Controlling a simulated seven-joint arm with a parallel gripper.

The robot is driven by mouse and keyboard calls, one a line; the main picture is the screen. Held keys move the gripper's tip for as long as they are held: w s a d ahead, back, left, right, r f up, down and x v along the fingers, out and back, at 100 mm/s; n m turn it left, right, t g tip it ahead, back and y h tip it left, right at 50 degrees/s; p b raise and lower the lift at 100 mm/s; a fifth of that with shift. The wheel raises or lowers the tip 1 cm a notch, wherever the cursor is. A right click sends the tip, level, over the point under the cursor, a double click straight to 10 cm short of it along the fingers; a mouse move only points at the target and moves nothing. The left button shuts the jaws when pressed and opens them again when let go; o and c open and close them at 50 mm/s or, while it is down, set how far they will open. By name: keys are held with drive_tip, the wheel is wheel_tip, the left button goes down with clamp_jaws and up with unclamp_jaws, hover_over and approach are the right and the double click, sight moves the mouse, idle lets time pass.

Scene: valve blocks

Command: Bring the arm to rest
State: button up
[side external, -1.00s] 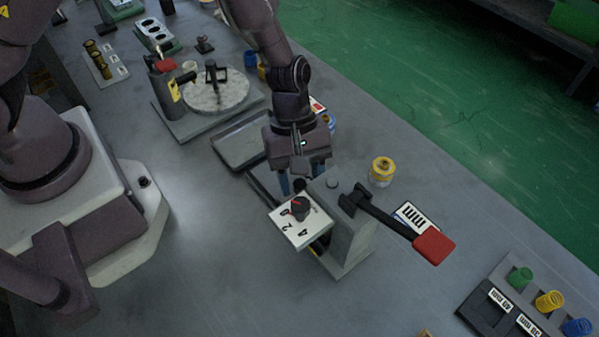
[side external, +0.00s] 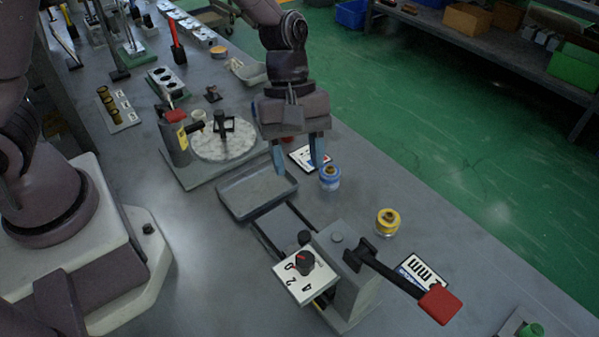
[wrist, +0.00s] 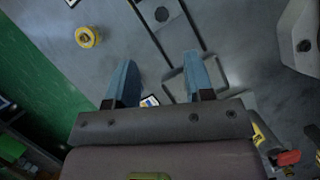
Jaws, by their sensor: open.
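My gripper (side external: 298,158) hangs above the bench, over the right end of the grey tray (side external: 258,192). Its two blue fingers are apart with nothing between them in the side view. In the wrist view the fingers of my gripper (wrist: 161,82) also stand wide apart and empty. The rest of my arm rises up and back from the gripper.
A valve block (side external: 355,285) with a red-tipped lever (side external: 438,303) and a dial plate (side external: 307,277) stands in front. A yellow-topped pot (side external: 387,222) and a blue pot (side external: 329,177) stand to the right. A round plate fixture (side external: 224,145) is left of my gripper.

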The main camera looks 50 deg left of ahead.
idle(0.3)
drive_tip(key=s+a+r+m+t+y, duration=0.2)
drive_tip(key=s+a+r+m, duration=0.4)
drive_tip(key=r, duration=0.3)
drive_tip(key=s+a+r+m+t+y, duration=0.2)
drive_tip(key=s+a+r+m+t, duration=0.3)
drive_tip(key=s+a+r+m, duration=0.2)
drive_tip(key=shift+a+r, duration=0.4)
drive_tip(key=shift+r, duration=0.55)
